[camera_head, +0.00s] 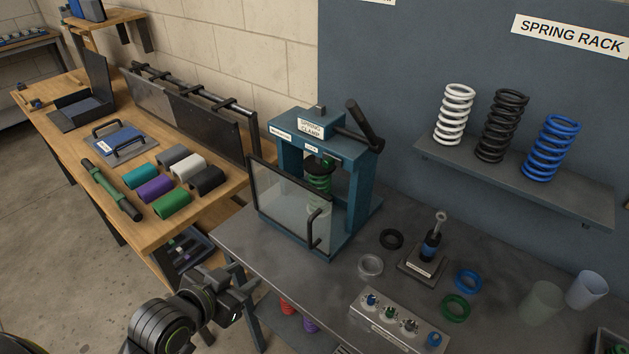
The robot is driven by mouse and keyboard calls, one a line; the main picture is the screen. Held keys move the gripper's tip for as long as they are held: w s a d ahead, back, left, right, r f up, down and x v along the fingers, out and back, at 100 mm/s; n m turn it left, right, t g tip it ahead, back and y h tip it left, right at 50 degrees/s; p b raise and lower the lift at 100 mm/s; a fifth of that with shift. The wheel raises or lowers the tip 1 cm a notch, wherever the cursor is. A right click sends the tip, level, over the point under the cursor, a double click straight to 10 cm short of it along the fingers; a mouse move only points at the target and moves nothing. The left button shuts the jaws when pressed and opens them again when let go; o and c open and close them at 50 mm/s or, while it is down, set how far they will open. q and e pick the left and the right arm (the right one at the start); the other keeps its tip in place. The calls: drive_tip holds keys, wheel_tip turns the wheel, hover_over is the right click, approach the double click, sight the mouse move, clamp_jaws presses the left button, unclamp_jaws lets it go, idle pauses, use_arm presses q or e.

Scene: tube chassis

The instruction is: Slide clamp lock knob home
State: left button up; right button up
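The blue spring clamp (365,185) stands on the dark bench, with a "SPRING CLAMP" label on its top block. Its front carries smaller labels, one seemingly reading "LOCK" (311,146); the lock knob itself is too small to make out. A black lever (364,124) rises at its upper right. A green spring (318,178) sits inside. A clear guard door (290,200) with a black handle (313,229) stands across the front. My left gripper (243,296) is low, left of the bench and apart from the clamp; its finger gap is unclear. My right gripper is not in view.
White, black and blue springs (503,125) stand on the wall shelf (520,182). Rings, a damper on a stand (431,245) and a metal block with knobs (397,322) occupy the front right of the bench. A wooden table (75,150) with coloured sleeves stands left.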

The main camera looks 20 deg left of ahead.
use_arm(q)
drive_tip(key=w+d+r+m+t+h, duration=0.2)
drive_tip(key=r+t, duration=0.1)
drive_tip(key=r, duration=0.4)
drive_tip(key=w+d+r+m+t+h, duration=0.1)
drive_tip(key=w+r+t+h, duration=0.15)
drive_tip(key=r, duration=0.35)
drive_tip(key=p, duration=0.4)
approach(325, 165)
drive_tip(key=x, duration=0.8)
drive_tip(key=shift+w+f, duration=0.1)
drive_tip(key=shift+w, duration=0.15)
clamp_jaws()
